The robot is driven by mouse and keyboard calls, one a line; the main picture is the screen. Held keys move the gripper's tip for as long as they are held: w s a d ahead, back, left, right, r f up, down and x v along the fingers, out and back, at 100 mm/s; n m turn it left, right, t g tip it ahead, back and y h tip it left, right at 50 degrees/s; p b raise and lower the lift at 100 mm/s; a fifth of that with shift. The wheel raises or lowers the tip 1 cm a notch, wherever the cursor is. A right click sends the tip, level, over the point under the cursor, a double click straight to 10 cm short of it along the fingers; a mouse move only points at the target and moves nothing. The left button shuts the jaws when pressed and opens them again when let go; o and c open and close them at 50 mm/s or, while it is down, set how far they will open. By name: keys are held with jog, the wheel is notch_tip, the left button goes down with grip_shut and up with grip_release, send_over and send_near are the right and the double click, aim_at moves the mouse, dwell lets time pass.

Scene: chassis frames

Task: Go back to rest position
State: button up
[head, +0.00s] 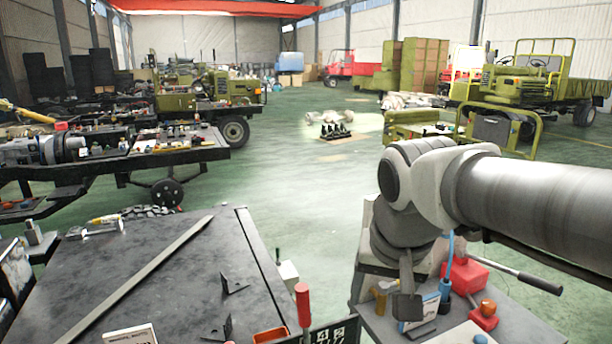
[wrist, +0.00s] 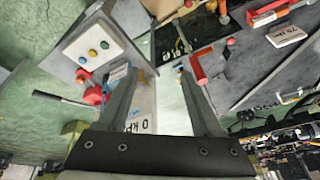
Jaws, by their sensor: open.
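My arm reaches in from the right edge of the head view and bends down at its wrist. My gripper (head: 407,305) hangs over the right-hand table, partly seen from the side. In the wrist view, the two dark fingers of my gripper (wrist: 160,74) stand apart, with nothing held between them. Behind them lie the pale tabletop and a white card with black print (wrist: 146,125). In the head view I cannot tell whether the finger touches the blue-and-white box behind it.
A red item (head: 466,275) and a bar-like handle (head: 540,283) lie close right of my gripper. A dark table (head: 150,262) with a long metal bar (head: 140,285) stands at left. Green floor (head: 300,215) is open beyond. Vehicles stand further back.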

jog(key=s+d+f+n+t, duration=0.1)
jog(key=s+d+f+n, duration=0.1)
jog(key=s, duration=0.7)
jog(key=shift+s+d+f+n+t, duration=0.2)
jog(key=shift+d+f+n+t, duration=0.1)
jog(key=shift+d+f, duration=0.55)
dwell(1.4)
